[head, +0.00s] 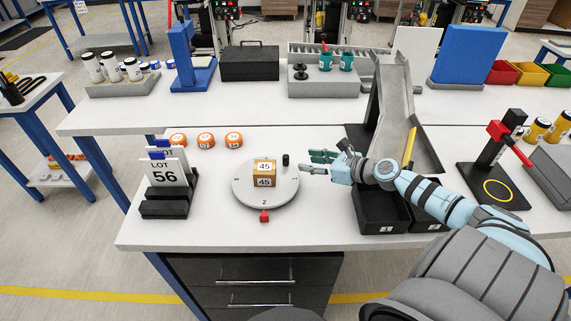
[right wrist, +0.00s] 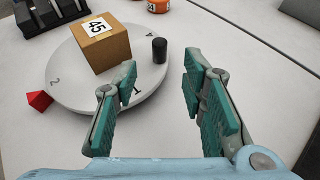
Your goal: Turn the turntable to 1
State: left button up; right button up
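The round grey turntable (head: 244,196) lies on the white bench with numerals near its rim. The mark 2 is at the front, beside the red pointer (head: 264,215); the mark 1 is on the right side. A brown box labelled 45 (head: 264,176) stands on the disc. A black upright peg (head: 285,160) stands near the disc's right back rim. My right gripper (head: 313,163) is open and empty, right of the turntable. In the right wrist view, the peg (right wrist: 160,50) shows beyond the gap between the open fingers (right wrist: 160,69), apparently not touched. My left gripper is not in view.
A card stand marked LOT 56 (head: 165,178) is left of the turntable. Several orange-capped jars (head: 205,140) stand behind it. Black bins (head: 380,212) and a grey chute (head: 408,110) are at the right, under and behind my right arm. The bench around the disc is mostly clear.

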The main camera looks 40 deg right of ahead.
aim_at(286, 156)
jog(key=b+x, duration=0.4)
jog(key=x, duration=0.5)
jog(key=shift+w+a+f+b, duration=0.1)
jog(key=shift+w+f+b, duration=0.15)
jog(key=shift+b, duration=0.1)
jog(key=shift+w+a, duration=0.1)
jog(key=shift+w, duration=0.3)
jog(key=shift+r, duration=0.1)
grip_shut()
